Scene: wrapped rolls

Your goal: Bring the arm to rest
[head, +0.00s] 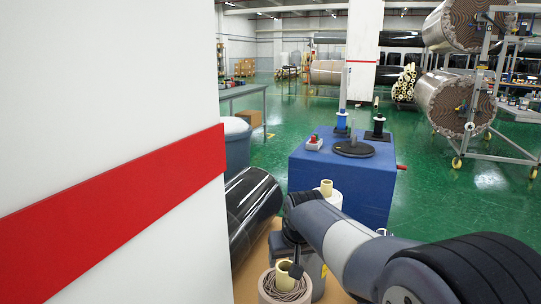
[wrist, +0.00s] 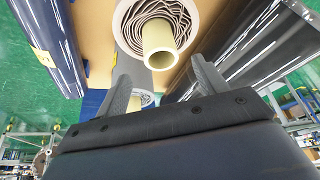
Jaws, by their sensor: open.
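My arm reaches from the lower right of the head view, and my gripper (head: 294,268) is low in the middle, partly hidden by the arm. In the wrist view my gripper (wrist: 160,70) has its two grey fingers spread apart. A wrapped roll (wrist: 132,18) with a cream core tube lies beyond the fingertips, and the tube appears between them. I cannot tell how far it is from the fingers. It also shows in the head view (head: 284,289) beside my gripper. Nothing is visibly held.
A large black roll (head: 251,207) lies left of my arm. A white roll (head: 332,197) stands behind it, before a blue-covered table (head: 340,180) with spindles. A white pillar (head: 105,80) with a red band blocks the left. Green floor (head: 450,205) is open at right.

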